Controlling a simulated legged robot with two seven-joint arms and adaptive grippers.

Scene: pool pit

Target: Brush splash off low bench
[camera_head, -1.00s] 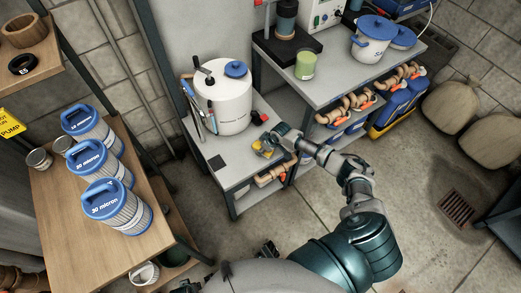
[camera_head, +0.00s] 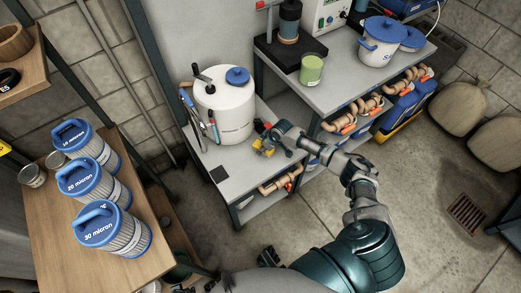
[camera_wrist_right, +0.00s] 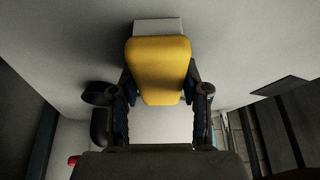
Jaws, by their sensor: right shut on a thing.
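The low bench (camera_head: 232,163) is a grey top in the middle of the head view. My right gripper (camera_head: 277,139) is at its right side, shut on a yellow block-shaped thing (camera_head: 264,147). In the right wrist view the yellow thing (camera_wrist_right: 158,68) sits between the two fingers, with a pale flat part behind its far end. I cannot tell whether it touches the bench top. I cannot make out a splash on the bench. My left gripper cannot be made out.
A white tank (camera_head: 225,107) with a blue cap stands on the bench, slim tools beside it. A dark square (camera_head: 220,174) lies near the front left. A small red-and-black thing (camera_head: 262,127) is close behind my gripper. A higher bench (camera_head: 338,83) stands right.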

